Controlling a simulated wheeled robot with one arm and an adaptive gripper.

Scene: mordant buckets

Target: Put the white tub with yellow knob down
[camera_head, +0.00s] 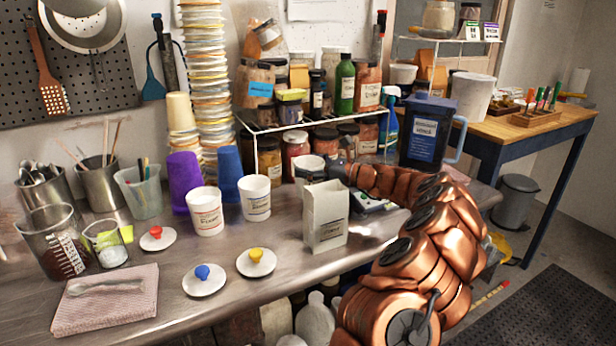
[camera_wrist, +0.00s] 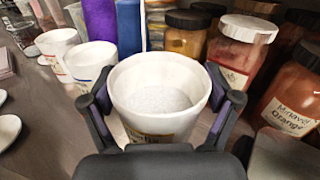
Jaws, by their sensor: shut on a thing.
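My gripper (camera_wrist: 160,112) is shut around a white open tub (camera_wrist: 160,75), one finger on each side. The tub is upright and lidless, with pale grainy contents and a partly hidden tan label. In the head view the tub (camera_head: 307,168) shows behind the paper bag, left of my gripper (camera_head: 332,168). Its base is hidden, so I cannot tell whether it touches the counter. A round white lid with a yellow knob (camera_head: 256,262) lies apart on the counter (camera_head: 275,300) near the front.
Two more white tubs, one red-lettered (camera_head: 205,212) and one blue-marked (camera_head: 254,198), stand at left. Lids with red (camera_head: 156,238) and blue (camera_head: 203,280) knobs lie nearby. A paper bag (camera_head: 325,218) stands in front of my gripper. Jars (camera_wrist: 292,100) and a wire shelf (camera_head: 255,150) are close behind.

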